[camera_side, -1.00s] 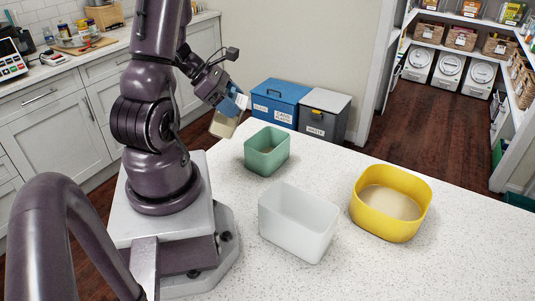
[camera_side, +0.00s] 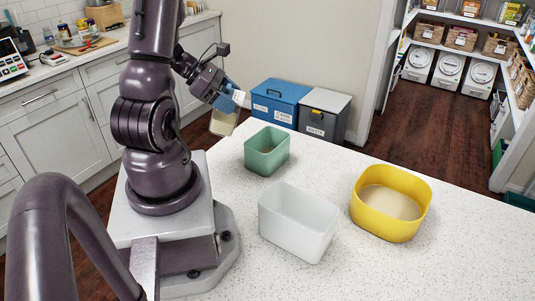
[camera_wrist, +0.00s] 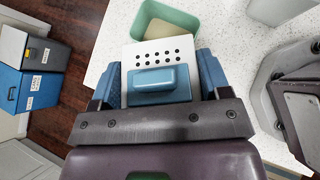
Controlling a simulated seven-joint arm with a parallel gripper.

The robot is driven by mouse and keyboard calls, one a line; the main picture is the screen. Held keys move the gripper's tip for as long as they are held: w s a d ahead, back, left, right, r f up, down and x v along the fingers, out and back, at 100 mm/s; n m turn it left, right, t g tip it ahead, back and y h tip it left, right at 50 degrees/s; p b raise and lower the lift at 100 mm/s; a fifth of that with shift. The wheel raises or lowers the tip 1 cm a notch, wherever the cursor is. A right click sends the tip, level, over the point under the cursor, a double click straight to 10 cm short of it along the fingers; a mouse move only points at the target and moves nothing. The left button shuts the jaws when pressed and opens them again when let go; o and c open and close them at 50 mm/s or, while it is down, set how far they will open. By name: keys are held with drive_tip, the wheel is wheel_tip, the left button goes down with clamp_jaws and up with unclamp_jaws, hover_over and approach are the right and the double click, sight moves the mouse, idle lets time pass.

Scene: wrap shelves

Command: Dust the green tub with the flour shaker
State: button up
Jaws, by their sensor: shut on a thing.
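My gripper (camera_side: 231,98) is shut on the flour shaker (camera_side: 223,122), a pale beige box, and holds it in the air left of the green tub (camera_side: 267,164). In the wrist view my gripper (camera_wrist: 157,82) has its blue fingers either side of the shaker's blue handle. The shaker's white top with dark holes (camera_wrist: 158,53) faces the wrist camera. The green tub (camera_wrist: 168,14) shows just beyond it, partly hidden by the shaker. The tub stands upright on the counter, with something tan inside. I see no falling flour.
A white tub (camera_side: 298,222) and a yellow tub (camera_side: 390,203) with pale contents stand on the speckled counter (camera_side: 330,170). Blue (camera_side: 279,102) and grey (camera_side: 323,114) lidded bins stand behind. The counter's right part is clear.

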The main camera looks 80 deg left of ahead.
sight(228, 86)
drive_tip(key=shift+r, duration=1.55)
drive_tip(key=w+d+r, duration=0.3)
drive_tip(key=w+d, duration=0.5)
drive_tip(key=w+d+r, duration=0.4)
drive_tip(key=w+d, duration=0.5)
drive_tip(key=w+d+r, duration=0.3)
drive_tip(key=w+d, duration=0.6)
drive_tip(key=shift+w+d+r, duration=0.2)
drive_tip(key=shift+d+r, duration=0.05)
drive_tip(key=shift+r, duration=0.1)
